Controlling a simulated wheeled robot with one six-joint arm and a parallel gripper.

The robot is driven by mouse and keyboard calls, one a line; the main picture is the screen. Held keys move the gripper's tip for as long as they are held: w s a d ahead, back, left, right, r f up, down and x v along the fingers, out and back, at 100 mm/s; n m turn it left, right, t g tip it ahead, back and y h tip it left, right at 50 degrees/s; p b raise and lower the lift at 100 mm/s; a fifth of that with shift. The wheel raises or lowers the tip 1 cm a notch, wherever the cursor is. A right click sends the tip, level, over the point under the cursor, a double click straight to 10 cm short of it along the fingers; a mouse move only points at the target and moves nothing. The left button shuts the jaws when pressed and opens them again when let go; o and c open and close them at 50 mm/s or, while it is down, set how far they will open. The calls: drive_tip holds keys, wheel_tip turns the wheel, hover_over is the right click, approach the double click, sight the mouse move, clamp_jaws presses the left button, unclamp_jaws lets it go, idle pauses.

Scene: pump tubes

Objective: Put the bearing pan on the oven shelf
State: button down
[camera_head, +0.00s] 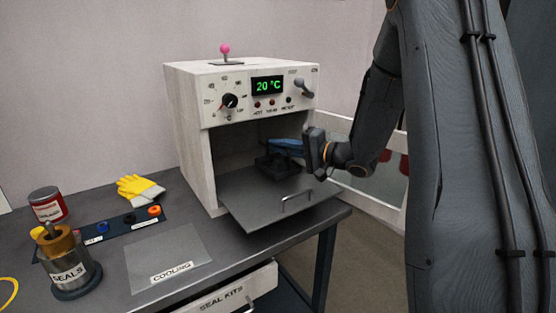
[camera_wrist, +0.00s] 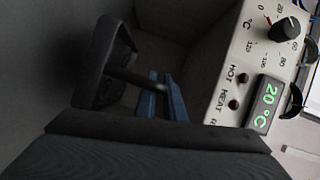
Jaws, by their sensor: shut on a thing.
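The white oven (camera_head: 190,125) stands at the back of the bench with its door (camera_head: 265,205) folded down. My gripper (camera_head: 277,146) reaches into the oven's opening from the right. Its blue fingers (camera_wrist: 165,98) are shut on the handle of the dark bearing pan (camera_head: 272,168). In the wrist view the pan (camera_wrist: 92,65) lies left of the fingers, inside the oven cavity. The pan is low in the cavity, just behind the door. I cannot tell whether it touches the oven shelf, which is hard to make out in the shadow.
The oven panel shows 20 °C (camera_head: 268,86). On the bench are a yellow glove (camera_head: 138,188), a red can (camera_head: 47,205), a SEALS container (camera_head: 68,265), a strip with rings (camera_head: 125,222) and a COOLING mat (camera_head: 165,255). A SEAL KITS drawer (camera_head: 225,297) is open in front.

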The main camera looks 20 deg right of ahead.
sight(279, 168)
drive_tip(key=shift+f, duration=1.9)
drive_tip(key=shift+w+f, duration=0.2)
drive_tip(key=shift+f, duration=0.05)
drive_tip(key=shift+f, duration=0.1)
drive_tip(key=c, duration=1.8)
unclamp_jaws()
drive_tip(key=shift+c, duration=0.2)
drive_tip(key=v, duration=1.2)
drive_tip(key=shift+a, duration=0.1)
